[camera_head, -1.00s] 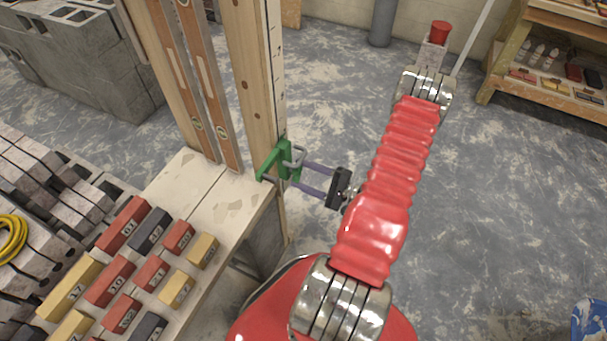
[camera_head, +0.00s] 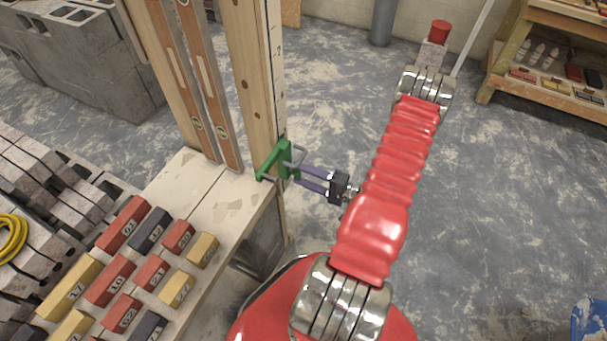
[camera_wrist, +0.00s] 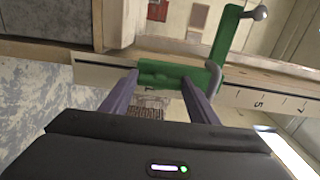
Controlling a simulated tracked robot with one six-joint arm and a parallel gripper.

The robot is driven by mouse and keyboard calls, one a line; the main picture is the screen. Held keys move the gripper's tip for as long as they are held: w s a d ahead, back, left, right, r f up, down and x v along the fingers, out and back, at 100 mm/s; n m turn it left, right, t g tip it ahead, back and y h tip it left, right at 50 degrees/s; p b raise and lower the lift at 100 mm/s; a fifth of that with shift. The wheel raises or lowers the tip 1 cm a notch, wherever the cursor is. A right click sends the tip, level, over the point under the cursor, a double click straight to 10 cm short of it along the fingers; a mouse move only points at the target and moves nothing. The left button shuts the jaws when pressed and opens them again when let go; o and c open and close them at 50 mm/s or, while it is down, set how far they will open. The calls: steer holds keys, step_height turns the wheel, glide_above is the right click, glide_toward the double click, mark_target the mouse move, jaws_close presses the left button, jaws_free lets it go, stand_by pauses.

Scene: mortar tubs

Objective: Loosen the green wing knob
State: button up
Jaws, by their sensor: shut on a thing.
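A green fitting sits low on the upright wooden post, beside a measuring scale. Its green part between my fingers, which I take for the green wing knob (camera_wrist: 162,70), shows in the wrist view; in the head view I cannot separate the knob from the green bracket (camera_head: 283,158). A grey bent rod stands beside it. My gripper (camera_head: 297,176) reaches in from the right with its two purple fingers. It is shut on the green wing knob, one finger at each side; the fingertips (camera_wrist: 160,77) partly hide the exact contact.
The wooden post (camera_head: 250,80) and two spirit levels (camera_head: 205,85) stand just left. A pale bench (camera_head: 225,205) below holds numbered red, yellow and dark blocks (camera_head: 123,280). Grey concrete blocks (camera_head: 80,60) stand at the back left.

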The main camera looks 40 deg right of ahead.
steer(key=shift+a, duration=0.1)
steer(key=o, duration=1)
steer(key=shift+o, duration=0.2)
steer(key=shift+s, duration=0.1)
steer(key=v, duration=1.3)
steer(key=shift+s, duration=0.3)
